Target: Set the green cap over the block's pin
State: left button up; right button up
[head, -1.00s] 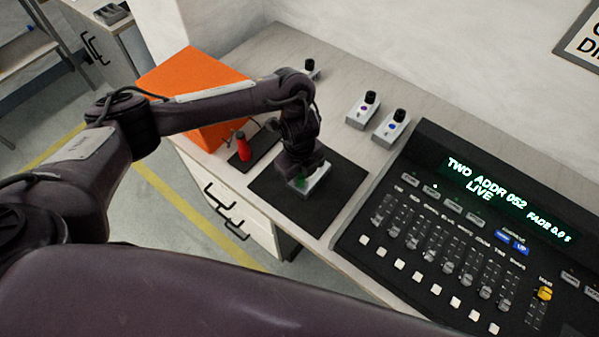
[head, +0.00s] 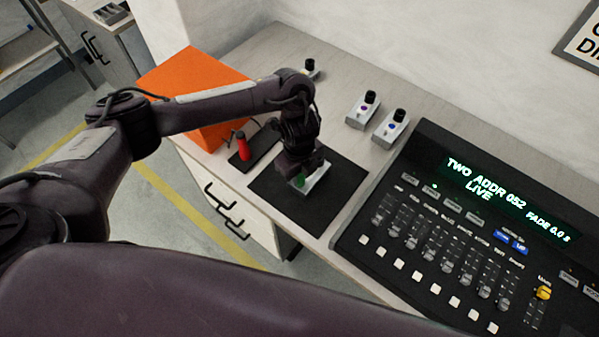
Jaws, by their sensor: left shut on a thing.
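My left gripper (head: 300,176) reaches down over the black mat (head: 340,188) and is shut on the green cap (head: 300,181). Only a small part of the cap shows between the fingers. A light grey block (head: 317,184) sits on the mat directly under and beside the gripper. The block's pin is hidden, so I cannot tell whether the cap is around it or above it. My right gripper is not in view.
A lighting console (head: 470,240) fills the right of the bench. Two grey blocks with black knobs (head: 363,108) (head: 391,128) stand behind the mat. A red-handled tool (head: 242,147) and an orange box (head: 196,90) are at the left.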

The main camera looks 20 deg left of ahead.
pick_arm(q)
jog(key=shift+f, duration=0.3)
jog(key=o, duration=1)
jog(key=shift+o, duration=0.2)
